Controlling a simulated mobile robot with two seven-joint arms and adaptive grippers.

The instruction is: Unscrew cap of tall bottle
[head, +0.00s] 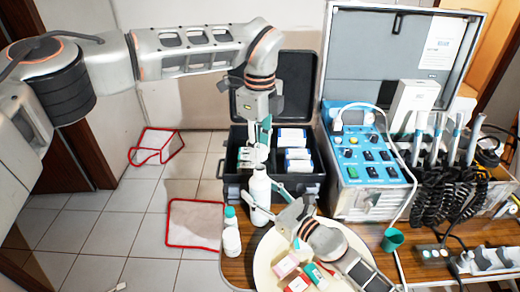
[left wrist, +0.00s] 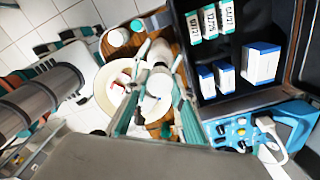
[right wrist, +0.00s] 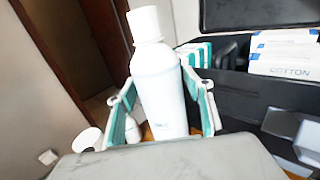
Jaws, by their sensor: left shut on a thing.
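The tall white bottle (head: 259,190) stands upright on the wooden table, and it fills the middle of the right wrist view (right wrist: 160,95). Its white cap (right wrist: 143,22) sits at its top. My left gripper (head: 261,158) points straight down over the bottle top. My right gripper (head: 263,200) is low beside the bottle. In the right wrist view its fingers (right wrist: 160,90) stand on either side of the bottle body, open, with a gap on the left side.
A round tray (head: 262,268) with small boxes lies in front, partly under my right arm. Behind is an open black case (head: 306,185) with boxes. A blue control unit (head: 366,150) and a green cup (head: 392,239) are to the right.

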